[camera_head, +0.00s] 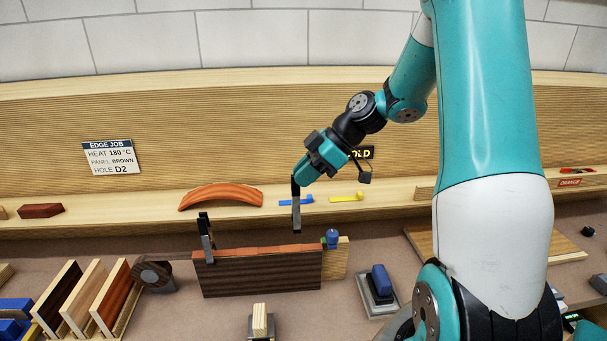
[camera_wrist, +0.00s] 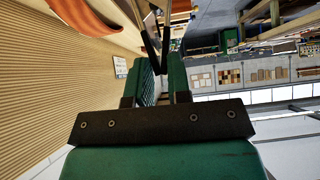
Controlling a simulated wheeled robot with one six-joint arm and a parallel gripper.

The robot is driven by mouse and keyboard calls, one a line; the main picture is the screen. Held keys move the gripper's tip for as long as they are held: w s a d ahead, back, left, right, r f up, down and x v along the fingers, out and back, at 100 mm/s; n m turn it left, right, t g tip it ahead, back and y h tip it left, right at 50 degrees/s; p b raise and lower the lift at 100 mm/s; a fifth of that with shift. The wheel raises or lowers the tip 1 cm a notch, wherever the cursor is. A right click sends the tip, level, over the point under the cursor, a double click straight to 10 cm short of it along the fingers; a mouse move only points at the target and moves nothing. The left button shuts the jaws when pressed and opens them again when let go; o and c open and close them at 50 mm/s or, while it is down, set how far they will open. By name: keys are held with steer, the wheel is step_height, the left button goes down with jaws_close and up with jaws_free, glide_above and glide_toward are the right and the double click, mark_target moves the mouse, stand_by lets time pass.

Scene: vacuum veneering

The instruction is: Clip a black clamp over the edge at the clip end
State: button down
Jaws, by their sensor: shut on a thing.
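My gripper (camera_head: 299,178) is shut on a black clamp (camera_head: 296,212), which hangs down, black at the top and grey below. In the wrist view, my gripper (camera_wrist: 164,68) shows green fingers, with dark clamp bars (camera_wrist: 152,38) beyond them. In the head view, the clamp appears above the panel's edge, with a visible gap below it. The dark brown panel (camera_head: 262,273) stands upright with a reddish-brown strip (camera_head: 265,249) along its top. A second black clamp (camera_head: 207,240) sits over the panel's left end. A blue clip-like piece (camera_head: 332,238) sits at the right end.
A shelf (camera_head: 150,214) behind holds a curved orange piece (camera_head: 221,196), a blue clip (camera_head: 295,200) and a yellow clip (camera_head: 347,197). Upright panels (camera_head: 83,300) stand left. A blue-handled tool (camera_head: 381,282) sits right, and a small wooden block (camera_head: 259,320) stands in front.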

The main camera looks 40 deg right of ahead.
steer(key=shift+f+b, duration=2.4)
steer(key=shift+f, duration=0.25)
steer(key=shift+f+b, duration=1.85)
steer(key=shift+b, duration=0.2)
steer(key=c, duration=0.5)
jaws_free()
steer(key=o, duration=0.5)
steer(key=v, duration=1.7)
steer(key=shift+s, duration=0.2)
